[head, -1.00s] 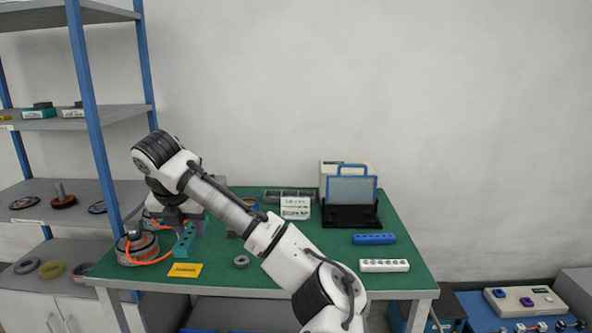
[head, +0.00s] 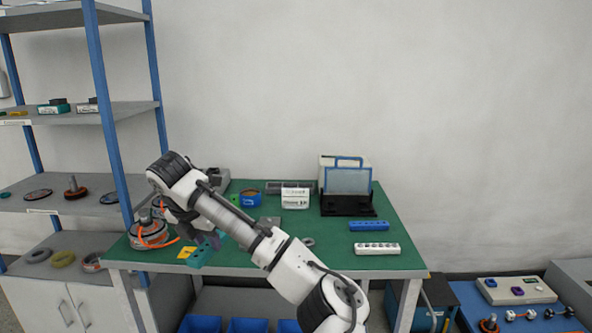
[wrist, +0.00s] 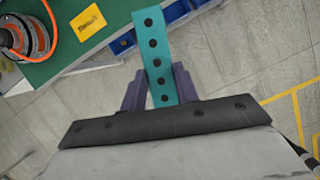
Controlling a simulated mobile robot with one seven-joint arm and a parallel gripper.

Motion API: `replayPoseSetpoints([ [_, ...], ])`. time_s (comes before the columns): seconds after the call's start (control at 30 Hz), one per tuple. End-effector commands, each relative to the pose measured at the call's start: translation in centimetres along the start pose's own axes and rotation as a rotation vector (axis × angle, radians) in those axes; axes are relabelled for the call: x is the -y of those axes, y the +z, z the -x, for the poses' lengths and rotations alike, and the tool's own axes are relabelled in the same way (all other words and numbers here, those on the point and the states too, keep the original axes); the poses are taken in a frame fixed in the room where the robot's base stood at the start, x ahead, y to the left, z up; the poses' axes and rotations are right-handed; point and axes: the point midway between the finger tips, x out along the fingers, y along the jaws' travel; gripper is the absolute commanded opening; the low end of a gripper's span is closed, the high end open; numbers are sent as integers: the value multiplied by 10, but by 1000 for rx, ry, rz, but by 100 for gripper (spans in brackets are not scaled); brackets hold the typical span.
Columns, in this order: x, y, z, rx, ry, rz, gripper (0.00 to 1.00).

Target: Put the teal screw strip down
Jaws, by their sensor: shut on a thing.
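The teal screw strip (wrist: 153,50) has a row of several dark holes along its face. My gripper (wrist: 158,85) is shut on it, with purple fingers on both sides of its near part. In the wrist view, its far end overlaps the table edge while the near part and the fingers are over the floor.
A motor with an orange cable (head: 148,234) stands at the table's left corner. A yellow label (head: 186,253) lies beside the strip. A grey ring (head: 308,242), a blue strip (head: 369,225) and a white strip (head: 377,248) lie to the right, with bare green surface between them.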

Motion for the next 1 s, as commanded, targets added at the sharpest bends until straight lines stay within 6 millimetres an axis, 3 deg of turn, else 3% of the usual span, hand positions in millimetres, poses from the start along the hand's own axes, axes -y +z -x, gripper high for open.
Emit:
replayPoseSetpoints([
  [0.27,40,2,-90,-3,-187,-436,2],
  [0.47,79,-14,-169,-3,-360,-848,2],
  [0.77,141,-70,-282,-7,-626,-1483,2],
  [1.0,186,-138,-355,-11,-826,-1962,2],
])
